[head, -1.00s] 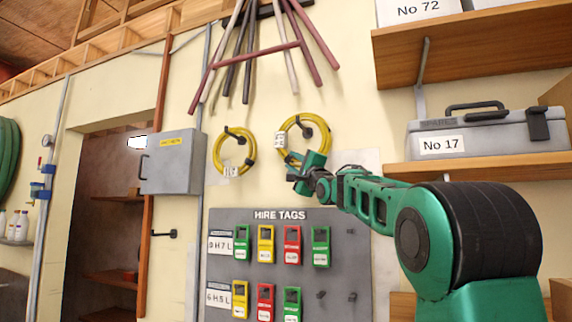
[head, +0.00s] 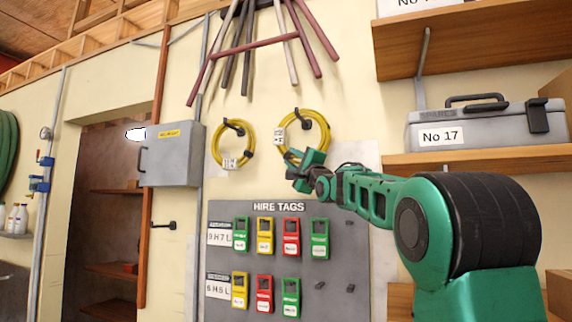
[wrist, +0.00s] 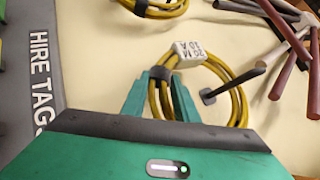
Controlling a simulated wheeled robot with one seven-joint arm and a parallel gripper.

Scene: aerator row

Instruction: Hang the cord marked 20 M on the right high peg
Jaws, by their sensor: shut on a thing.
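A coiled yellow cord (head: 322,143) is at the right high peg (head: 305,124), with a white tag (head: 280,136) on its left side. In the wrist view the tag (wrist: 189,53) reads 20 M, 10 A. My gripper (head: 301,160) is shut on the lower part of this coil. In the wrist view its green fingers (wrist: 160,100) close around the yellow strands at a dark band. The black peg (wrist: 237,80) starts at the wall inside the loop and its tip crosses in front of the far strands, so it appears to pass through the loop.
Another tagged yellow coil (head: 217,151) hangs on a peg to the left. Below is the grey HIRE TAGS board (head: 335,290) with coloured tags. Dark and red poles (head: 270,42) hang above. Shelves (head: 470,160) with a grey toolbox (head: 480,128) stand right.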

